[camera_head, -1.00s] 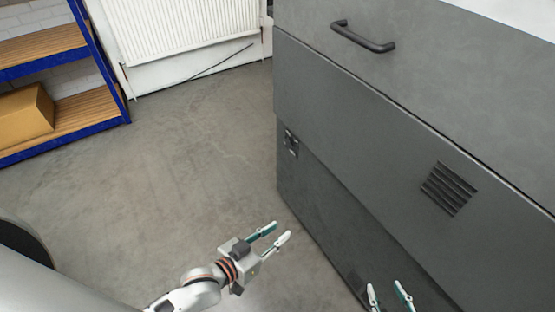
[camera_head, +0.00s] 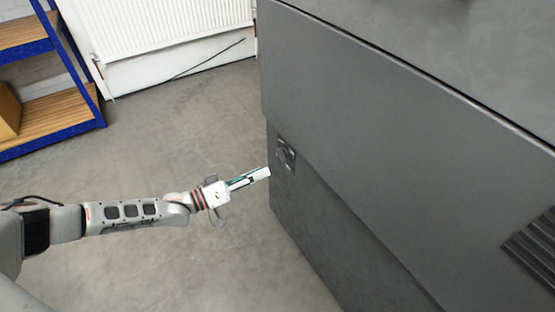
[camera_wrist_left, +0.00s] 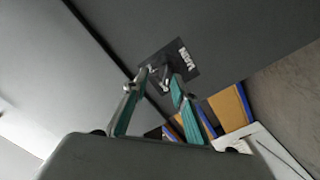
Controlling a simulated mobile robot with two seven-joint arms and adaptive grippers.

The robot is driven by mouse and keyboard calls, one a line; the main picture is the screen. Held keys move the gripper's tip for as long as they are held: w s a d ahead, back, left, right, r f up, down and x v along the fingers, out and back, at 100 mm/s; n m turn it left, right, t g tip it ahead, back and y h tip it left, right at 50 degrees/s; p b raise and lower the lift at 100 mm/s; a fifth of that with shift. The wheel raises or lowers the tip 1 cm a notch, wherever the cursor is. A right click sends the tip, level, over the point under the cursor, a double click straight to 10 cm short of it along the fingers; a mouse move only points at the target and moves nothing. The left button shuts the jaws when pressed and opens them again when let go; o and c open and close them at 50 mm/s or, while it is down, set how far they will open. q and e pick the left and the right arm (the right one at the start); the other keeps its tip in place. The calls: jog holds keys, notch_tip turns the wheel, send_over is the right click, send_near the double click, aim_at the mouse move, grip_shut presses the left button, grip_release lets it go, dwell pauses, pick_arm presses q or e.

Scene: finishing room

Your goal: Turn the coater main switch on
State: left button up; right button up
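The main switch (camera_head: 284,153) is a dark plate with a small handle on the left part of the grey coater cabinet (camera_head: 370,140). In the left wrist view its plate (camera_wrist_left: 187,57) reads "MAIN", and the dark switch handle (camera_wrist_left: 163,74) shows in front of it. My left gripper (camera_head: 267,173) is just left of and below the switch, pointing at it. In the left wrist view its fingertips (camera_wrist_left: 160,80) are apart, with the handle seen between them; I cannot tell whether they touch it. My right gripper is out of view.
The cabinet has a louvred vent (camera_head: 535,245) at the right. A blue shelf unit with wooden boards (camera_head: 55,112) stands at the far left, and a white radiator (camera_head: 165,30) is on the back wall. The floor (camera_head: 170,140) left of the cabinet is clear.

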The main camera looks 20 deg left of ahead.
aim_at(278, 156)
pick_arm(q)
jog(key=shift+n, duration=0.3)
jog(key=w, duration=0.3)
jog(key=w+d+b, duration=0.1)
jog(key=w, duration=0.2)
jog(key=shift+w+d+f, duration=0.1)
jog(key=shift+w+d, duration=0.1)
jog(key=shift+w, duration=0.15)
jog(key=shift+w+d+b, duration=0.3)
jog(key=shift+w+d, duration=0.05)
jog(key=shift+w, duration=0.15)
grip_shut()
